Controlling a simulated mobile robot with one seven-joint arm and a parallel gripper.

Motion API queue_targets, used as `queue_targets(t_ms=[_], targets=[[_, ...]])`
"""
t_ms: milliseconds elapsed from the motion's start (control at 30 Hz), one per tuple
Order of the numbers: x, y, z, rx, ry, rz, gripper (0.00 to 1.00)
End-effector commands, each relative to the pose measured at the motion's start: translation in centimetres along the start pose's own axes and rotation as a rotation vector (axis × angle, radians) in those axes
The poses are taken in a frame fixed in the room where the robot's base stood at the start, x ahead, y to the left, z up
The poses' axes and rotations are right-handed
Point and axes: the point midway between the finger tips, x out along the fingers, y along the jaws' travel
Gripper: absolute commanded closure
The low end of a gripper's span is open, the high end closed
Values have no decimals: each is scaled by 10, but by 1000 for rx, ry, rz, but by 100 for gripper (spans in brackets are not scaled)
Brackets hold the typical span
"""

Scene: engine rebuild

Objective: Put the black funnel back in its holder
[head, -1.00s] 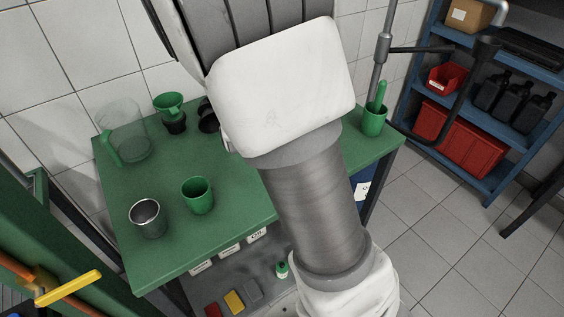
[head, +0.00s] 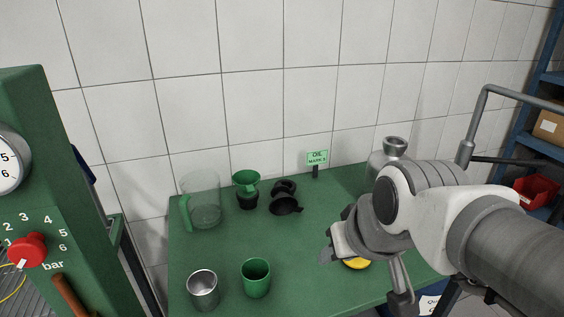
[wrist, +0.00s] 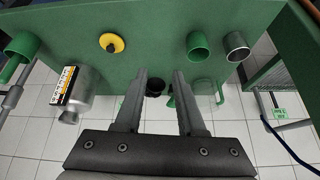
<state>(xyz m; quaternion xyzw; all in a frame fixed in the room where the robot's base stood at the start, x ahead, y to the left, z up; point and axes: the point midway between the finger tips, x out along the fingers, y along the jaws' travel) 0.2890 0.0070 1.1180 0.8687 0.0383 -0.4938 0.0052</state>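The black funnel (head: 286,206) lies on the green table, its wide mouth tilted. A dark ring-shaped thing (head: 283,187), which looks like its holder, stands right behind it.
A green funnel (head: 246,182) sits in a black holder, with a clear jug (head: 203,203) to its left. A metal cup (head: 203,289) and green cup (head: 256,278) stand in front. A yellow disc (head: 357,263) lies below my gripper; a metal can (wrist: 85,88) stands near.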

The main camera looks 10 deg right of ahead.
Motion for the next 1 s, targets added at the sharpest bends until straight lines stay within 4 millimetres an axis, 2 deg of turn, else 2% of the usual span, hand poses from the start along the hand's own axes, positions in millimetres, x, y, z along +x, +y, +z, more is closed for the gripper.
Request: queue_targets(t_ms=[33, 133, 333, 633, 900, 1000], targets=[[-10, 2, 8, 14, -5, 16, 61], [-20, 3, 22, 34, -26, 40, 61], [-28, 4, 34, 50, -46, 62, 61], [-30, 3, 32, 49, -46, 61, 61], [-62, 2, 13, 48, -45, 61, 61], [-67, 2, 10, 48, -45, 61, 61]])
